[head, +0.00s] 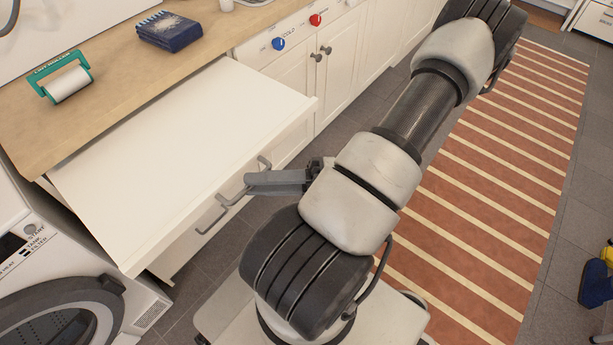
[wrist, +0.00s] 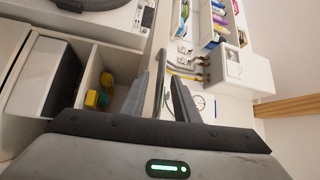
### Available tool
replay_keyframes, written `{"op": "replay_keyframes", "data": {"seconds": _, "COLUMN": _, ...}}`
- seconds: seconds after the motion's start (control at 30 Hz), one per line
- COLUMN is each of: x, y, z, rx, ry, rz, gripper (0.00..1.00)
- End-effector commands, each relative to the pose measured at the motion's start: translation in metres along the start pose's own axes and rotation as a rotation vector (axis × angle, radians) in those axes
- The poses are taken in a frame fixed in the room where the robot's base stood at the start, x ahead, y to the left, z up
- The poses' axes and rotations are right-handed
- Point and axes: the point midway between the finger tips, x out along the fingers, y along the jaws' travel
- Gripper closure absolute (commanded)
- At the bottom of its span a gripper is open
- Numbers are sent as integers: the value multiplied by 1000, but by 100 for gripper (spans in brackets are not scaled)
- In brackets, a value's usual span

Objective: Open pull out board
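The white pull-out board (head: 185,150) sticks far out from under the wooden counter, over the floor. Grey bar handles (head: 209,220) show at and below its front edge. My gripper (head: 250,184) is at this front edge, its fingers pointing left towards the handles. In the wrist view the two fingers (wrist: 160,88) stand apart, with a thin grey bar (wrist: 158,85) between them. I cannot tell whether a finger touches it.
The wooden counter (head: 110,100) bears a green roller holder (head: 62,82) and a dark blue box (head: 169,31). A washing machine (head: 60,285) stands at the lower left. White cabinets (head: 330,75) run along the right. A striped rug (head: 500,180) lies on the floor.

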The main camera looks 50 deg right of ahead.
Motion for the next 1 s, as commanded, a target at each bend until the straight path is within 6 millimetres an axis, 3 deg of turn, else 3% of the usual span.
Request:
{"op": "replay_keyframes", "data": {"seconds": 0.23, "x": -29, "y": 0, "z": -1, "rx": 0, "ry": 4, "rz": 3, "gripper": 72}}
{"op": "replay_keyframes", "data": {"seconds": 0.7, "x": -141, "y": 0, "z": 0, "rx": -1, "ry": 3, "rz": 3, "gripper": 72}}
{"op": "replay_keyframes", "data": {"seconds": 1.0, "x": -173, "y": 0, "z": 0, "rx": 0, "ry": 1, "rz": 1, "gripper": 72}}
